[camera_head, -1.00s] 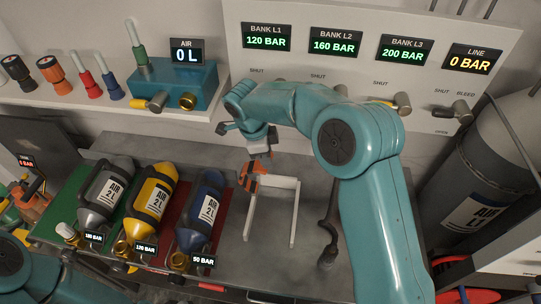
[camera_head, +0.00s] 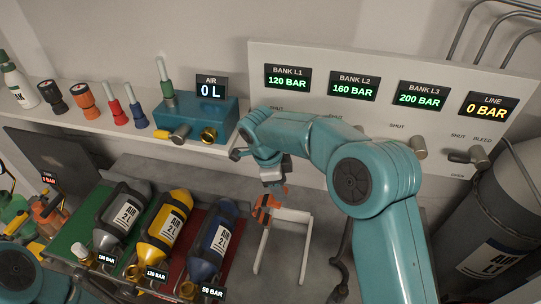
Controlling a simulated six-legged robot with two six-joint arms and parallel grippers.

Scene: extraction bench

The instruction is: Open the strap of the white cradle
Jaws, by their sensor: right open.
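The white cradle (camera_head: 283,266) is an open frame of thin white bars on the grey bench, right of the cylinders. An orange and dark piece (camera_head: 264,207), seemingly its strap, sits at its far left corner. I cannot tell from this view whether the strap is fastened. My right gripper (camera_head: 272,185) is open and points down just above the orange piece. I cannot tell whether it touches it. My right arm hides part of the bench and wall panel. My left arm shows only at the lower left edge, and its gripper is not visible.
Grey, yellow (camera_head: 164,238) and blue (camera_head: 212,244) cylinders lie left of the cradle. A teal block (camera_head: 212,122) stands on the shelf behind. A panel with valves (camera_head: 418,147) and a large grey tank (camera_head: 490,235) are at the right. A dark hose hangs near the cradle's right.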

